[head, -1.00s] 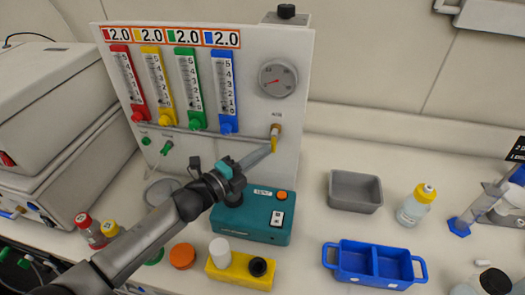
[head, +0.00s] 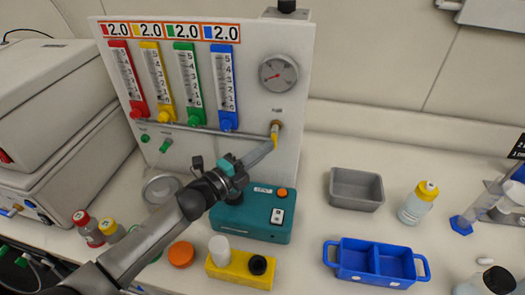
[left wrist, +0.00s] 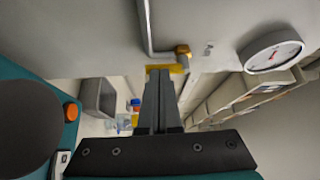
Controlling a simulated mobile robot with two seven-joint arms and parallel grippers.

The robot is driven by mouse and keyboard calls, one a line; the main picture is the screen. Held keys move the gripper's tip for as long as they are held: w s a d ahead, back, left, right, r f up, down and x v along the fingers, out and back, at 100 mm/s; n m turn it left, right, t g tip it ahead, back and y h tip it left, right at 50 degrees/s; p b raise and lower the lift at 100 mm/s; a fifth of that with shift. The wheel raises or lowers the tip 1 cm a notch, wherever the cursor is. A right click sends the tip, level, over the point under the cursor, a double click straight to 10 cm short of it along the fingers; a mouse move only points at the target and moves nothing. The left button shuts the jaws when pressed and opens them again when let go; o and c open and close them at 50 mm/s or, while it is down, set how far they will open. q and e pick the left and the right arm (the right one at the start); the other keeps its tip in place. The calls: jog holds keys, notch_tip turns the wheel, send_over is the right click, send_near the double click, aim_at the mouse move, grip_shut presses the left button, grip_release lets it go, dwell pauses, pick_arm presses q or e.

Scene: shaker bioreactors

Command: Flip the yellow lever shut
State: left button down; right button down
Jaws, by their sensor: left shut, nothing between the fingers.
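The yellow lever (head: 275,139) is on a brass valve fitting (head: 277,125) low on the right of the white panel. It points down from the fitting. In the left wrist view the lever (left wrist: 180,69) lies across the fingertips, partly hidden behind them. My left gripper (head: 271,143) is shut and empty, with its tips at the lever; I cannot tell whether they touch it. The shut fingers also show in the left wrist view (left wrist: 159,76). My right gripper is not in view.
A grey pipe (head: 215,131) runs left from the fitting, below several coloured flow meters. A round gauge (head: 278,75) is above it. A teal device (head: 240,222) stands below my gripper. A grey bin (head: 356,189) and a blue tray (head: 374,263) are at right.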

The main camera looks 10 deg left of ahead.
pick_arm(q)
jog(key=shift+f, duration=0.1)
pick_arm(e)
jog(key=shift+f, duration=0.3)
pick_arm(q)
jog(key=d+n+b, duration=0.1)
jog(key=d+n+t+b, duration=0.1)
jog(key=d, duration=0.1)
jog(key=d+n+t+b, duration=0.1)
jog(key=shift+d+r+n, duration=0.2)
jog(key=shift+r+n, duration=0.1)
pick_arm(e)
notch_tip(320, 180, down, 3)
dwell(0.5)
pick_arm(q)
jog(key=shift+a, duration=0.1)
